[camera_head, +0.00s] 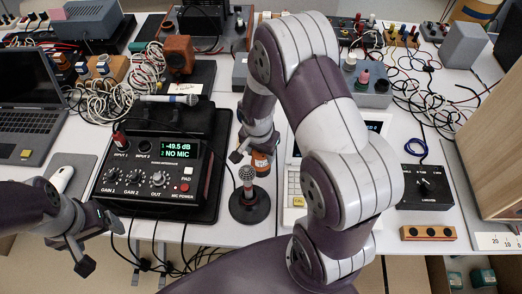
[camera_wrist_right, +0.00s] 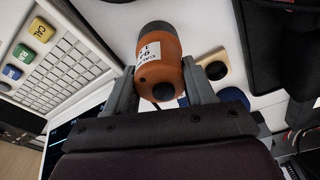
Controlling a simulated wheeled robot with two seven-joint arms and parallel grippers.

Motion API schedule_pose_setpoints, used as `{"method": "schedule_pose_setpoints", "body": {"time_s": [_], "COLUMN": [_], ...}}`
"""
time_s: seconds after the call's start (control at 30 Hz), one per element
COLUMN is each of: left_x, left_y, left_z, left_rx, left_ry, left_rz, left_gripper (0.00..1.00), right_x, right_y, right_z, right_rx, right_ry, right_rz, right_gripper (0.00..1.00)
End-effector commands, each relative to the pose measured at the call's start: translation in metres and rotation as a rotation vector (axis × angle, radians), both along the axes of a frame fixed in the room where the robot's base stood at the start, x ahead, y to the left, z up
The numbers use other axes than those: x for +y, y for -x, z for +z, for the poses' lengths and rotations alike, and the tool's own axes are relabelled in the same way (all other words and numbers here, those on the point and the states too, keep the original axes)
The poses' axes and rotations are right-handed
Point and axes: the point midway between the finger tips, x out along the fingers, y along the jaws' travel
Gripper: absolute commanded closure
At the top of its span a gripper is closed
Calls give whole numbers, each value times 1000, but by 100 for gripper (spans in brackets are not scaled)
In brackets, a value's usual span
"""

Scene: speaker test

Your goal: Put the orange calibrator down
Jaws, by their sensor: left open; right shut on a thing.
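The orange calibrator (camera_head: 261,163) is a short orange cylinder with a dark end and a white label. It is partly hidden in the head view and shows clearly in the right wrist view (camera_wrist_right: 152,72). My right gripper (camera_head: 252,152) is shut on it, with a finger on each side in the wrist view (camera_wrist_right: 158,76). In the head view it appears just behind the microphone on a round black stand (camera_head: 249,206). I cannot tell whether it touches the table (camera_head: 222,232). My left gripper (camera_head: 98,243) is open and empty at the table's front left edge.
A preamplifier (camera_head: 150,206) reading "NO MIC" stands left of the stand. A white keypad device (camera_head: 293,215) is close on the right, partly behind my right arm. A black box with a knob (camera_head: 425,187) lies further right. Cables and equipment crowd the back.

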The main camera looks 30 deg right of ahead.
Motion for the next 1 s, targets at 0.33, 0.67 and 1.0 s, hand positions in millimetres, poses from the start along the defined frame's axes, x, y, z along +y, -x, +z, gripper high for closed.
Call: {"method": "schedule_pose_setpoints", "body": {"time_s": [0.33,0.67,1.0], "left_x": [0,0,0], "left_y": [0,0,0], "left_z": [-1,10,14], "left_rx": [0,0,0], "left_ry": [0,0,0], "left_rz": [0,0,0], "left_gripper": [17,17,17], "right_x": [0,5,11], "right_y": [0,2,8], "right_z": [-1,59,119], "right_rx": [0,-7,-1], "right_ry": [0,1,1], "right_rz": [0,1,0], "right_gripper": [20,20,20]}}
